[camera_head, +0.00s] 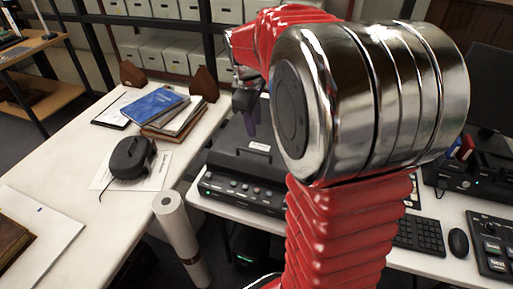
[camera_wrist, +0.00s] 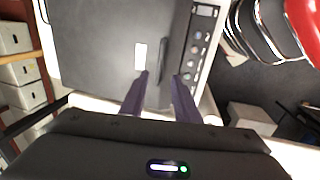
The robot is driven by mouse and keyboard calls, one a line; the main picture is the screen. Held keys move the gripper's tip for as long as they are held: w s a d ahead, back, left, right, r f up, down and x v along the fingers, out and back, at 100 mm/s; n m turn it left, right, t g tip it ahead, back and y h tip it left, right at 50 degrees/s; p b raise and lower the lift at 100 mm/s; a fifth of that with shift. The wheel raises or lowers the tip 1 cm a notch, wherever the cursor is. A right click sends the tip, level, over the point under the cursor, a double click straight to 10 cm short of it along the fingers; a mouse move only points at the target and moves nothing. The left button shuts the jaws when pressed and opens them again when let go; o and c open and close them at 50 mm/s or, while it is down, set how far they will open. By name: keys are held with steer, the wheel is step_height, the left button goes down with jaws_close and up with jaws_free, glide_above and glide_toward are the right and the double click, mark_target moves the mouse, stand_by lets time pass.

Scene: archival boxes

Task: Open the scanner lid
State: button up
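The scanner (camera_head: 245,180) is a black flat machine with a row of buttons along its front, standing on the white table at the middle of the head view. Its dark lid (camera_wrist: 95,45) looks shut and fills the upper part of the wrist view. A white label (camera_wrist: 140,55) and a raised dark handle bar (camera_wrist: 174,50) lie near the lid's button side. My gripper (camera_wrist: 161,75) is open, with its two purple-grey fingers apart, above the lid near the handle's end. Nothing shows between the fingers. In the head view, my arm partly hides the gripper and the scanner.
The left table holds a blue book (camera_head: 152,104) on other books and a black mouse-like device (camera_head: 132,157). A white paper roll (camera_head: 178,235) stands between the tables. A keyboard (camera_head: 418,236), a mouse (camera_head: 458,242) and a control panel (camera_head: 490,245) lie at right.

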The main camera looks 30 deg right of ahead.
mark_target(257, 152)
steer(key=f, duration=0.4)
steer(key=w+d+f, duration=0.1)
steer(key=f, duration=0.3)
steer(key=d+f, duration=0.1)
steer(key=f, duration=0.3)
steer(key=shift+w+f, duration=0.25)
steer(key=shift+f, duration=0.1)
steer(key=shift+c, duration=0.6)
jaws_close()
